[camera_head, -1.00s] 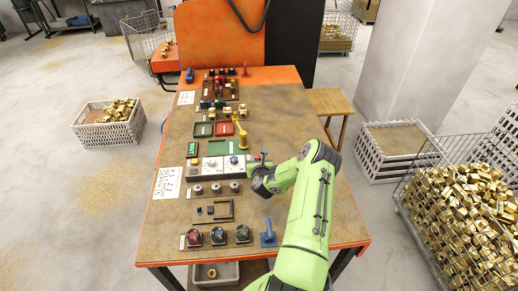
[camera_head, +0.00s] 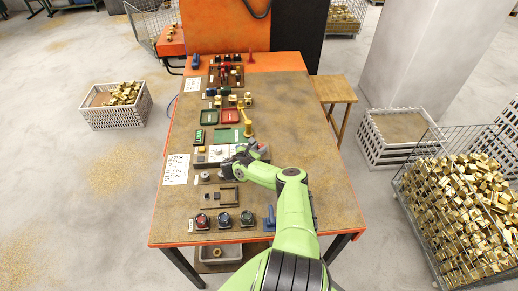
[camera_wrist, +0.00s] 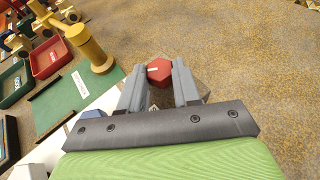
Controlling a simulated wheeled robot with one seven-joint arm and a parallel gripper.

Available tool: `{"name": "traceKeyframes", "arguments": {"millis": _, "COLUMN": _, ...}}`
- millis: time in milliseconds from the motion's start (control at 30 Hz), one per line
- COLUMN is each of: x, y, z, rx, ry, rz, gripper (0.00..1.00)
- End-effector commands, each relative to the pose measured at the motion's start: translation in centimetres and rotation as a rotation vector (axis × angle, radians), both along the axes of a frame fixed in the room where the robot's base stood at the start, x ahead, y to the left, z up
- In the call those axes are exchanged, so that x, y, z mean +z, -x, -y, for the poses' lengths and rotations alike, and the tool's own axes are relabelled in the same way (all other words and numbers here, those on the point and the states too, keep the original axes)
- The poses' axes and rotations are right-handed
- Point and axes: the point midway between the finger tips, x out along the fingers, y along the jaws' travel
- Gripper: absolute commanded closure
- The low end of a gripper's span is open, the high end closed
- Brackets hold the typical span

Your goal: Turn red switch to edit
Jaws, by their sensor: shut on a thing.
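The red switch (camera_wrist: 159,72) is a faceted red knob with a white mark, seen between my fingertips in the wrist view. My gripper (camera_wrist: 160,82) has one finger on either side of it and is shut on it. A grey base shows partly behind the fingers. In the head view my gripper (camera_head: 240,158) is over the right end of the white panel row. It hides part of that row, and the switch's setting and any edit label cannot be read.
A yellow post (camera_head: 247,123) stands on a green plate just beyond my gripper; the wrist view shows it (camera_wrist: 88,47) at upper left. Red (camera_head: 230,116) and green trays lie farther back. The table's right side is clear.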

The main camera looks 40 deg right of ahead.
Motion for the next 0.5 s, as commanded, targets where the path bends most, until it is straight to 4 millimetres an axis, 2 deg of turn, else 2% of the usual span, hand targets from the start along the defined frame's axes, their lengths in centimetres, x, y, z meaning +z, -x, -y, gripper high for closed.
{"name": "traceKeyframes", "arguments": {"millis": 433, "x": 0.24, "y": -0.03, "z": 0.16, "rx": -0.015, "ry": 0.003, "rz": 0.005, "gripper": 0.99}}
{"name": "traceKeyframes", "arguments": {"millis": 467, "x": 0.24, "y": -0.04, "z": 0.16, "rx": -0.015, "ry": 0.004, "rz": 0.005, "gripper": 0.67}}
{"name": "traceKeyframes", "arguments": {"millis": 500, "x": 0.24, "y": -0.03, "z": 0.16, "rx": -0.015, "ry": 0.004, "rz": 0.005, "gripper": 0.6}}
